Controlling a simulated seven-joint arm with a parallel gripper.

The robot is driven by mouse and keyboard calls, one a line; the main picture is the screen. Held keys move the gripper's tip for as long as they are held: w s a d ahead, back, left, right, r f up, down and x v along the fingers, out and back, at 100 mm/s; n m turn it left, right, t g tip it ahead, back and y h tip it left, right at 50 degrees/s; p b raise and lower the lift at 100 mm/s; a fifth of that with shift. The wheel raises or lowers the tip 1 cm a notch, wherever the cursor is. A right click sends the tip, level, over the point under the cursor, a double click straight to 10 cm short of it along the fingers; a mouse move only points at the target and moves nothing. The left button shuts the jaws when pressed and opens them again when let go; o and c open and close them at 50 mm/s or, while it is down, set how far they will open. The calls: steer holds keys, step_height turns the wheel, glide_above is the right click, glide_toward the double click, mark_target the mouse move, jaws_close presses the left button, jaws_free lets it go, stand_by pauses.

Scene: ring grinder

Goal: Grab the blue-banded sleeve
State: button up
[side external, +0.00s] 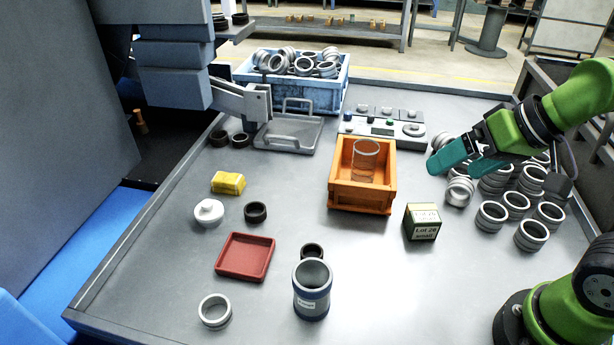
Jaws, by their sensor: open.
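The blue-banded sleeve (312,289) is a grey, open-topped cylinder with dark blue bands and a small white label. It stands upright on the front middle of the table, with a small dark ring (312,251) just behind it. My gripper (436,168) has teal fingers and is open. It is at the right, above the table near the stacked metal rings, well behind and to the right of the sleeve. Nothing shows between the fingers.
An orange bin (362,196) holds a clear cylinder (365,160). A green-and-white box (422,222) stands between my gripper and the sleeve. A red tray (245,257) and a loose metal ring (215,311) lie left of the sleeve.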

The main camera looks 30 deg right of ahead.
steer(key=w+a+f+n+g, duration=0.1)
steer(key=w+a+n+g, duration=0.1)
steer(key=a, duration=0.4)
steer(key=w+a+f+n+g, duration=0.2)
steer(key=a, duration=0.4)
steer(key=n+g+h, duration=0.2)
glide_above(312, 289)
steer(key=s+a, duration=0.2)
steer(key=f, duration=0.2)
steer(key=shift+m+g, duration=0.3)
steer(key=f, duration=1)
steer(key=shift+s+d+f, duration=0.15)
steer(key=shift+s+d, duration=0.1)
steer(key=shift+d, duration=0.1)
steer(key=shift+a+f, duration=0.15)
steer(key=shift+f, duration=2.95)
steer(key=shift+w, duration=0.1)
steer(key=c, duration=1.1)
steer(key=shift+r, duration=0.15)
